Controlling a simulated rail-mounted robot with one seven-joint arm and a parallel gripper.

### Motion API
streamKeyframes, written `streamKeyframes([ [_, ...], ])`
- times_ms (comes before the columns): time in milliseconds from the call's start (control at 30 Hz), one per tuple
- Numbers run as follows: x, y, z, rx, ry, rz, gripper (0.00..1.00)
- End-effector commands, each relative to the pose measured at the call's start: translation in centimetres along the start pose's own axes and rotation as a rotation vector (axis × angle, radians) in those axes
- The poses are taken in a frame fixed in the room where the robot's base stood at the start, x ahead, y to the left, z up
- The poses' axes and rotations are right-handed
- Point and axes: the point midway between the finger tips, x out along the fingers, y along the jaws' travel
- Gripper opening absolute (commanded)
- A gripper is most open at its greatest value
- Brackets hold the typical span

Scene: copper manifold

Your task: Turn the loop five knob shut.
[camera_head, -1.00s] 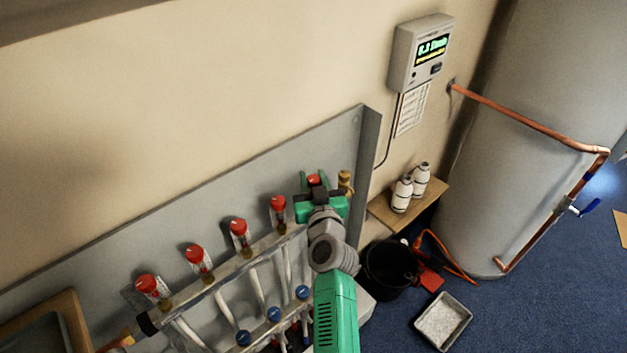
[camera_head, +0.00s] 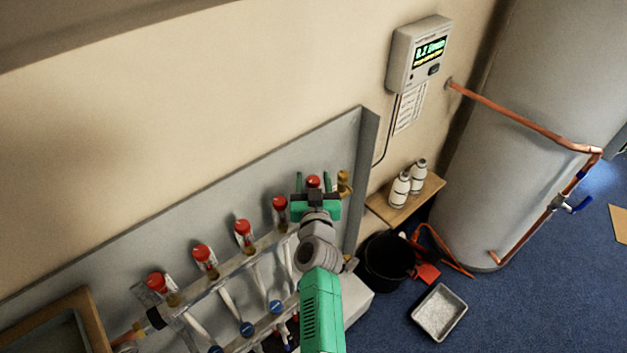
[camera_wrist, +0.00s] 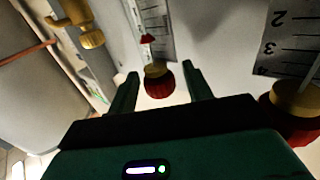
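The loop five knob (camera_head: 313,181) is the rightmost red knob of the row on the manifold (camera_head: 235,282). It also shows in the wrist view (camera_wrist: 159,80) as a ribbed red cap with a tan base below a flow-meter tube. My gripper (camera_head: 312,180) is open, with one green finger on each side of this knob. In the wrist view my gripper (camera_wrist: 160,78) shows a visible gap between each finger and the knob. The depth between fingertips and knob is hard to judge.
The neighbouring red knob (camera_head: 280,203) is close by and looms large in the wrist view (camera_wrist: 294,112). A brass fitting (camera_head: 343,183) is on the other side. A display box (camera_head: 419,55) hangs on the wall. A black bucket (camera_head: 386,262) and a tray (camera_head: 439,311) are on the floor.

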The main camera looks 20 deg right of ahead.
Motion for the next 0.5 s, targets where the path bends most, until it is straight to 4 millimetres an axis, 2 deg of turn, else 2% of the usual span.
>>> streamKeyframes([
  [167, -0.7, -0.1, -0.2, 0.001, -0.001, -0.001, 0.50],
  [400, -5.5, -0.1, -0.5, -0.003, -0.002, -0.002, 0.50],
  [500, -7.0, -0.1, -0.3, -0.001, -0.002, -0.002, 0.50],
])
